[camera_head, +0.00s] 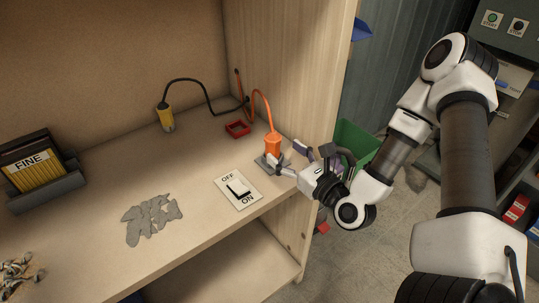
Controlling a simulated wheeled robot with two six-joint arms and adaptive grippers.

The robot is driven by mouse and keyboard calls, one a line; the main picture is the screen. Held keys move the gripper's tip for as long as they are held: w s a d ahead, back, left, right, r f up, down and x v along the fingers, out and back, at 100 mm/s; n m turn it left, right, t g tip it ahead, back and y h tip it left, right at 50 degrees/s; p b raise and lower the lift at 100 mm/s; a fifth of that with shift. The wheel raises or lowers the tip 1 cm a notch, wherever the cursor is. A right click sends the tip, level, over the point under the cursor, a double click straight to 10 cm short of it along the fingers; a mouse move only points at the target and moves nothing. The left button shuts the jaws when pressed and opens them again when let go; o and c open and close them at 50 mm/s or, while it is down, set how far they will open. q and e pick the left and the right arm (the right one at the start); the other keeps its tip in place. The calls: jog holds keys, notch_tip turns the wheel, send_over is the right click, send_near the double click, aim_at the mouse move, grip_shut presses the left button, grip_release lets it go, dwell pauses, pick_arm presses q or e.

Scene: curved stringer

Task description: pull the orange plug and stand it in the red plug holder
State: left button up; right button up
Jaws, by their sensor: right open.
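The orange plug (272,144) stands upright on a grey base plate (262,165) near the right end of the wooden shelf, with an orange cable rising from its top. The red plug holder (237,128), a small square frame, lies on the shelf behind it and to the left; it looks empty. My right gripper (288,158) is open, its fingers pointing left at the plug's lower right side. I cannot tell whether a finger touches the plug. My left gripper is not in view.
A switch plate (245,195) marked OFF and ON lies in front of the plug. A yellow plug (166,118) with a black cable stands further back left. A wooden side panel (290,70) closes the right end. A FINE box (40,168) stands far left.

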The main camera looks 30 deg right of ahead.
aim_at(277, 144)
jog(key=w+b, duration=0.1)
jog(key=w+f+b, duration=0.1)
jog(key=b, duration=0.1)
jog(key=shift+w+d+f, duration=0.1)
jog(key=shift+w+d, duration=0.1)
jog(key=shift+d, duration=0.2)
jog(key=w, duration=0.1)
jog(key=w+r, duration=0.1)
jog(key=w, duration=0.1)
jog(key=shift+w+a+r, duration=0.2)
jog(key=shift+w+a, duration=0.05)
jog(key=shift+a, duration=0.15)
jog(key=shift+w, duration=0.25)
jog(key=shift+s+d, duration=0.1)
jog(key=c, duration=1.3)
